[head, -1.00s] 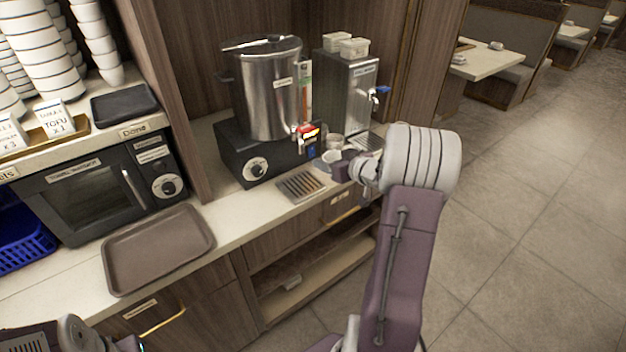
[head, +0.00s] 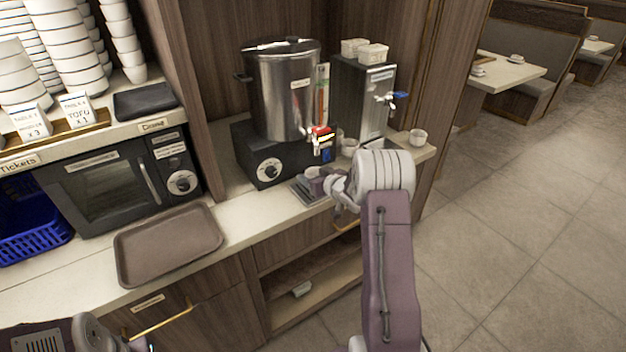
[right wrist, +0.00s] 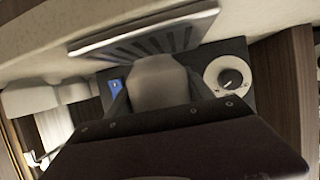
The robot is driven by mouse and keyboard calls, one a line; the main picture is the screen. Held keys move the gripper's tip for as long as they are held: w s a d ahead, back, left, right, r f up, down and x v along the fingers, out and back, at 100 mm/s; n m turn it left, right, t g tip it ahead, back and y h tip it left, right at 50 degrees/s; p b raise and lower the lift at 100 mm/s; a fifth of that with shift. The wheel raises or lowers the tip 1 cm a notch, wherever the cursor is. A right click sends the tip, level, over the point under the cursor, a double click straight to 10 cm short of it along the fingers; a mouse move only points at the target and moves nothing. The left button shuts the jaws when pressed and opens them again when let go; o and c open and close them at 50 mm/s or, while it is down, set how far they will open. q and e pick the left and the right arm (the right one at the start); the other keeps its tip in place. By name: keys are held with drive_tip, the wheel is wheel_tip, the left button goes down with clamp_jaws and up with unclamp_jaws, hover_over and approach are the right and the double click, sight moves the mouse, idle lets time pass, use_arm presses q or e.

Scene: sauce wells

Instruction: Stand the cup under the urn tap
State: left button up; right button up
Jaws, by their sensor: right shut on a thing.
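The steel urn (head: 285,90) stands on a black heater base, with its tap (head: 317,147) at the front right under a red label. A slatted drip tray (head: 299,193) lies on the counter below the tap; it also shows at the top of the right wrist view (right wrist: 140,40). My right gripper (head: 314,182) is at this tray, just below the tap. It is shut on a pale cup (right wrist: 160,80), seen between the fingers in the right wrist view. The cup is mostly hidden in the head view, so I cannot tell whether it touches the tray. My left gripper's fingers are out of view.
A steel dispenser (head: 362,100) with a blue-handled tap stands right of the urn. One white cup (head: 348,147) is near it, another (head: 417,138) at the counter's right end. A brown tray (head: 168,245) and a black microwave (head: 110,185) are on the left.

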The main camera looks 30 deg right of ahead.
drive_tip(key=shift+w+f, duration=0.1)
drive_tip(key=shift+f, duration=0.45)
drive_tip(key=shift+f, duration=0.15)
drive_tip(key=o, duration=1.4)
